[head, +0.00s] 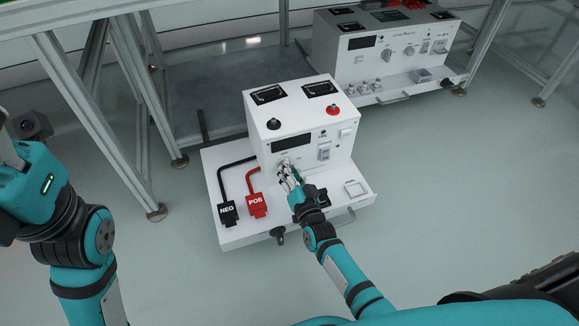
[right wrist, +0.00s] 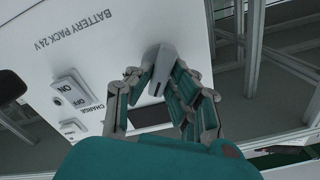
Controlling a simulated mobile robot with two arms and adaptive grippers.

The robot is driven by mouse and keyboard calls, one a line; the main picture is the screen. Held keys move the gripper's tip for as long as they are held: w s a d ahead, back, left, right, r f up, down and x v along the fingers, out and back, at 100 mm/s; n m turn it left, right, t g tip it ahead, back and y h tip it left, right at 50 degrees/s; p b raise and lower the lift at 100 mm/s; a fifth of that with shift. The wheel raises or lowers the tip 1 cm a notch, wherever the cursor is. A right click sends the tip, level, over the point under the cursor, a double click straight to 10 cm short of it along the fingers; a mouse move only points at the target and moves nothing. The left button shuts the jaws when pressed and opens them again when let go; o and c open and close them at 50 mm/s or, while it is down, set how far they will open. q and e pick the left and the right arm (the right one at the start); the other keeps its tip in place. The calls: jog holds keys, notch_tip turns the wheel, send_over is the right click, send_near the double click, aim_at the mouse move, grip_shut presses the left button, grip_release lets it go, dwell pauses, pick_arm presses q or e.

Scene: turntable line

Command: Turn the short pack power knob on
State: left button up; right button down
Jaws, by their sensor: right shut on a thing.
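The short white battery pack (head: 268,150) stands on a white base in the middle of the head view. Its front carries a display and switches. My right gripper (head: 288,176) is at the left part of this front. In the right wrist view, the grey power knob (right wrist: 162,66) sits between the fingers of my right gripper (right wrist: 160,85), which is shut on it. The panel there reads "BATTERY PACK 24 V", with ON and CHARGE labels beside a switch (right wrist: 75,92). My left gripper (head: 10,152) is partly in view at the left edge, away from the pack; its fingers are cut off.
Black NEG (head: 228,213) and red POS (head: 257,206) connectors lie on the base (head: 240,233), left of my right gripper. A wider white unit (head: 340,72) stands behind, to the right. Metal frame legs (head: 135,180) stand at the left. Floor at the right is clear.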

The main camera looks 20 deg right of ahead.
jog(key=m, duration=1.1)
jog(key=shift+d+f, duration=0.15)
jog(key=shift+f, duration=0.15)
dwell(0.4)
jog(key=c, duration=1.3)
grip_release()
jog(key=shift+o, duration=0.2)
jog(key=s, duration=1.2)
jog(key=shift+d, duration=0.2)
